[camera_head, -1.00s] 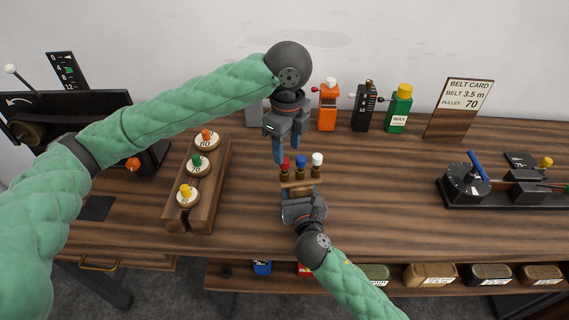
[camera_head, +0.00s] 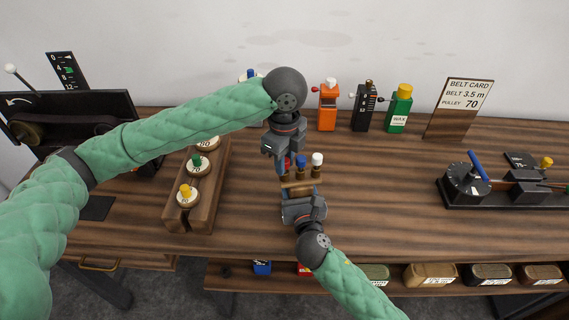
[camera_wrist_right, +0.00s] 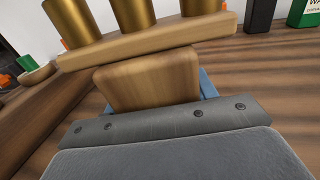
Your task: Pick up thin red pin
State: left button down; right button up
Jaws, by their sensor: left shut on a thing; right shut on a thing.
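The thin red pin (camera_head: 287,162) stands at the left of a short row in a small wooden holder (camera_head: 298,187), beside a blue-topped pin (camera_head: 301,161) and a white-topped pin (camera_head: 317,160). My left gripper (camera_head: 283,168) is down at the red pin and shut on it; its fingers partly hide it. My right gripper (camera_head: 299,196) is shut on the holder's wooden handle block, at the near side. In the right wrist view the handle block (camera_wrist_right: 148,80) sits between the jaws, below the holder bar (camera_wrist_right: 150,42) and its brass pin bodies (camera_wrist_right: 137,12).
A wooden rack with knobbed discs (camera_head: 190,213) stands left. An orange bottle (camera_head: 327,108), a black one (camera_head: 364,107) and a green one (camera_head: 399,110) line the back. The belt card (camera_head: 459,108) and a black device (camera_head: 500,193) are at right. The table between is clear.

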jog(key=shift+f, duration=0.2)
pick_arm(q)
notch_tip(320, 180, up, 10)
jog(key=shift+f, duration=0.1)
dwell(0.4)
jog(key=shift+r, duration=2.3)
pick_arm(e)
jog(key=o, duration=1.5)
pick_arm(q)
jog(key=shift+w, duration=0.1)
pick_arm(e)
jog(key=shift+r, duration=0.1)
